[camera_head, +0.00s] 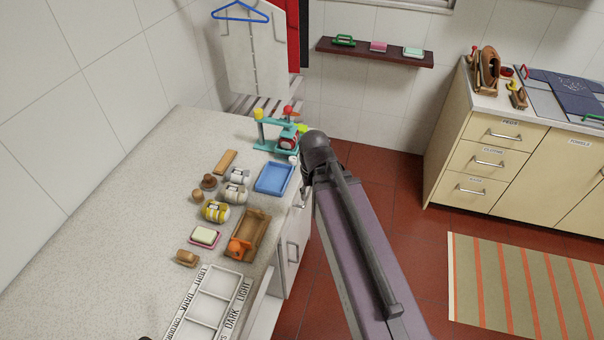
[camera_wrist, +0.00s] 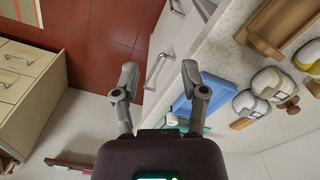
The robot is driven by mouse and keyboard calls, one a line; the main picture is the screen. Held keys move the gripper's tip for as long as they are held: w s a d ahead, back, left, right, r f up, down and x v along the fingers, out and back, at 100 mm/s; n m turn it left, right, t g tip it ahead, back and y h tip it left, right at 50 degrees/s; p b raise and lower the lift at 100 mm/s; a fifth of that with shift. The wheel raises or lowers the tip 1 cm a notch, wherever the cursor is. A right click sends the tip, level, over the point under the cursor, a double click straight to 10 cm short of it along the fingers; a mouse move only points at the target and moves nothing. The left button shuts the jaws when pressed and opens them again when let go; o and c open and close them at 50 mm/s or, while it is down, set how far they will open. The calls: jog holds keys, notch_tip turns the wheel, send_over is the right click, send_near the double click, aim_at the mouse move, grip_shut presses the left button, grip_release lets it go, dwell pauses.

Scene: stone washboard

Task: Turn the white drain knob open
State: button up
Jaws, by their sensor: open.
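A small white round knob (camera_head: 294,160) shows in the head view at the counter's front edge, beside the teal stand and just left of my arm. In the wrist view a small white piece (camera_wrist: 172,119) shows beyond the gap between my fingers, near a teal part; it may be the same knob. My gripper (camera_wrist: 160,76) is open with nothing between its fingertips. It is apart from the white piece. In the head view my arm hides most of the gripper. I cannot tell how far the knob is turned.
A blue tray (camera_head: 274,178), a teal stand (camera_head: 276,134), rolled cloths, a wooden tray (camera_head: 248,235) and a soap dish (camera_head: 204,237) stand on the speckled counter (camera_head: 110,240). Drawers with handles front the counter. The red floor (camera_head: 385,200) to the right is open.

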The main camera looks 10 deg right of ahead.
aim_at(293, 158)
jog(key=w+r+m+p, duration=0.2)
jog(key=w+m, duration=0.3)
jog(key=w, duration=0.7)
jog(key=w+r+m+p, duration=0.3)
jog(key=w+m, duration=0.2)
jog(key=w, duration=0.7)
jog(key=shift+w+a+m, duration=0.3)
jog(key=shift+a+m, duration=0.1)
jog(key=shift+a, duration=0.05)
notch_tip(293, 158, down, 14)
jog(key=b, duration=1.3)
jog(key=shift+r+b, duration=0.2)
jog(key=shift+b, duration=0.2)
grip_shut()
